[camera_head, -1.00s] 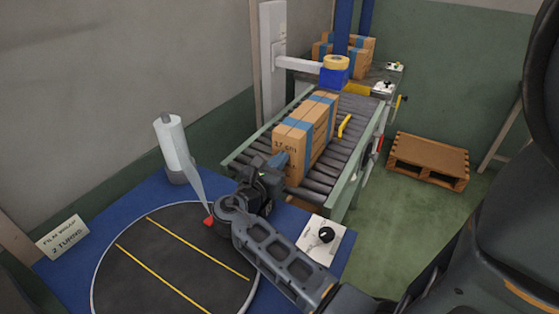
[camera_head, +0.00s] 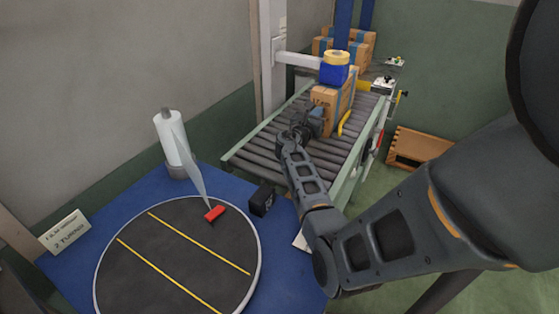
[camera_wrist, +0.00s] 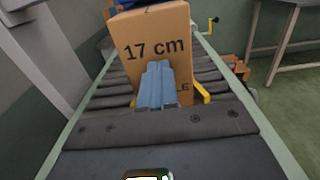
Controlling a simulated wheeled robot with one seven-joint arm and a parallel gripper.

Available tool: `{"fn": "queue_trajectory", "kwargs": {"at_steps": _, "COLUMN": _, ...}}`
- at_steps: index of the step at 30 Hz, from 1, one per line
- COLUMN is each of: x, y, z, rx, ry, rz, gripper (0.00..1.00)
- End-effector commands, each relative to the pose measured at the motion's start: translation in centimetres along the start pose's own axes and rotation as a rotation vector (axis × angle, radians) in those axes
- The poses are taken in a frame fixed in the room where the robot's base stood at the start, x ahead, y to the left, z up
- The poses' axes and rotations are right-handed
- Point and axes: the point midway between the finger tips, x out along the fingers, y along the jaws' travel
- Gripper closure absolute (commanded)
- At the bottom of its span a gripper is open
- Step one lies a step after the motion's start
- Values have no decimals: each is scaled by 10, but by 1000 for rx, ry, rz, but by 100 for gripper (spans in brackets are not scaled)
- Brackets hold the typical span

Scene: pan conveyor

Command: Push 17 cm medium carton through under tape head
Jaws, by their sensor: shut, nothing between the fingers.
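The carton (camera_head: 325,98), brown and marked "17 cm", stands upright on the roller conveyor (camera_head: 262,146), with its far part beneath the blue and yellow tape head (camera_head: 335,69). In the wrist view the carton (camera_wrist: 152,32) fills the upper middle, its printed near face towards me. My gripper (camera_head: 318,116) is at that near face. In the wrist view its shut fingers (camera_wrist: 156,85) hold nothing and point at the lower part of the face. They look to be against it, though actual contact is hard to tell. The carton's far side is hidden.
A yellow guide (camera_head: 345,122) lies along the carton's right side. More taped cartons (camera_head: 362,46) stand beyond the tape head.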

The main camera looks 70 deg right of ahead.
Motion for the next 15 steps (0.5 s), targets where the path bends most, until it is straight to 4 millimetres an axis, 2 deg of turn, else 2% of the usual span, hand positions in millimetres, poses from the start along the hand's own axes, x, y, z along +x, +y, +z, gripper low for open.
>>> {"fn": "queue_trajectory", "kwargs": {"at_steps": 1, "x": 17, "y": -1, "z": -4, "rx": 4, "ry": -1, "rz": -5, "gripper": 100}}
{"fn": "queue_trajectory", "kwargs": {"at_steps": 9, "x": 89, "y": -1, "z": -5, "rx": 3, "ry": -1, "rz": -4, "gripper": 100}}
{"fn": "queue_trajectory", "kwargs": {"at_steps": 15, "x": 125, "y": 0, "z": -4, "rx": 1, "ry": 0, "rz": -2, "gripper": 100}}
